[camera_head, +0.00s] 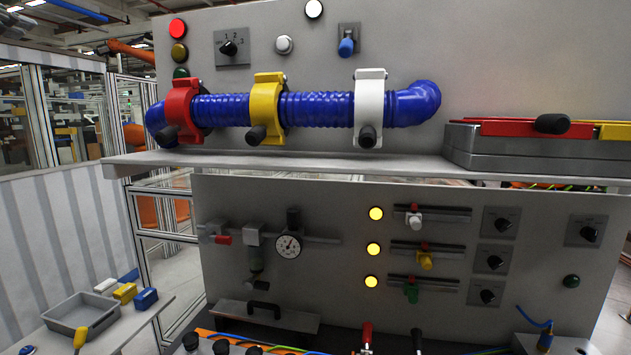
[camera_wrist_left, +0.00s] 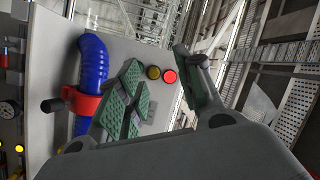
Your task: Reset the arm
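My left gripper (camera_wrist_left: 165,88) shows in the left wrist view with its two green-padded fingers spread apart and nothing between them. Beyond the fingers are the grey drive unit panel (camera_head: 430,50), a lit red lamp (camera_wrist_left: 170,76) and a yellow lamp (camera_wrist_left: 153,72). The blue hose (camera_wrist_left: 94,60) with its red clamp (camera_wrist_left: 82,102) is left of the fingers in that view and apart from them. Neither arm nor gripper shows in the head view. My right gripper is in no view.
The blue hose (camera_head: 320,108) runs along the panel through red (camera_head: 183,110), yellow (camera_head: 268,107) and white (camera_head: 369,108) clamps. A grey shelf (camera_head: 300,163) juts out below it. A side table holds a grey bin (camera_head: 84,313) and small coloured blocks at lower left.

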